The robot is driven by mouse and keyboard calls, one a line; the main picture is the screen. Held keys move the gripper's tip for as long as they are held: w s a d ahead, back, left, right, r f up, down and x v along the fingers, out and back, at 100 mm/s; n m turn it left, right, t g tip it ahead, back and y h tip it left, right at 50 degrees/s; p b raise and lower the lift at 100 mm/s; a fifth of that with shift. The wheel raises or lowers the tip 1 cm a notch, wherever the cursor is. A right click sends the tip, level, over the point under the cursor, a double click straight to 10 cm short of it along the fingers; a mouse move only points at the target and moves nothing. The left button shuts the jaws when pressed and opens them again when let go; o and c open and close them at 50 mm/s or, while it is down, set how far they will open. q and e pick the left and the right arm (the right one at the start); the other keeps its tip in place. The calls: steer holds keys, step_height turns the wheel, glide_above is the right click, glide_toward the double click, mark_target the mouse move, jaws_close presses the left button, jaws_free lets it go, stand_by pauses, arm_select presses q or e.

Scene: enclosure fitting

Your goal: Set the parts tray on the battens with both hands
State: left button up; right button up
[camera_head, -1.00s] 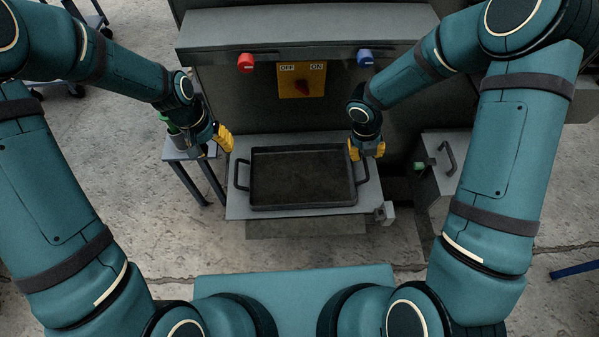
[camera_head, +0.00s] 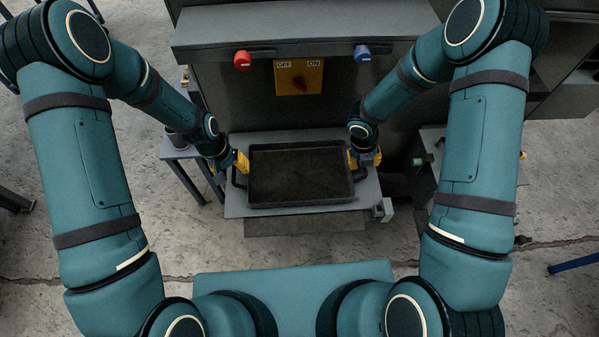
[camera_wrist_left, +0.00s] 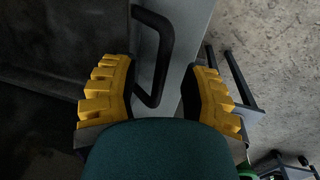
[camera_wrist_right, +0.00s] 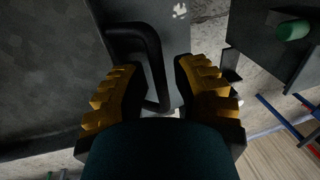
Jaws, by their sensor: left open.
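The parts tray (camera_head: 300,176) is dark, shallow and rectangular. It rests on a light grey shelf (camera_head: 236,205) in front of the machine. My left gripper (camera_head: 241,165) is at the tray's left end. In the left wrist view its yellow fingers (camera_wrist_left: 162,88) are apart, one on each side of the left tray handle (camera_wrist_left: 167,45). My right gripper (camera_head: 362,160) is at the tray's right end. In the right wrist view its fingers (camera_wrist_right: 163,85) are also apart, with the right tray handle (camera_wrist_right: 153,55) between them. I cannot make out the battens.
The machine front behind the tray carries a red button (camera_head: 242,60), a blue button (camera_head: 362,54) and a yellow OFF/ON switch plate (camera_head: 299,77). A small grey stand (camera_head: 176,153) is left of the shelf. Concrete floor is open before the shelf.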

arm_select(q)
steer(key=shift+d+f, duration=0.1)
steer(key=shift+f, duration=0.45)
arm_select(e)
steer(key=shift+f, duration=0.3)
arm_select(q)
steer(key=shift+c, duration=0.4)
arm_select(e)
steer(key=shift+c, duration=0.2)
arm_select(q)
steer(key=c, duration=0.5)
arm_select(e)
jaws_close()
arm_select(q)
jaws_close()
steer(key=shift+r, duration=0.2)
arm_select(e)
steer(key=shift+r, duration=0.15)
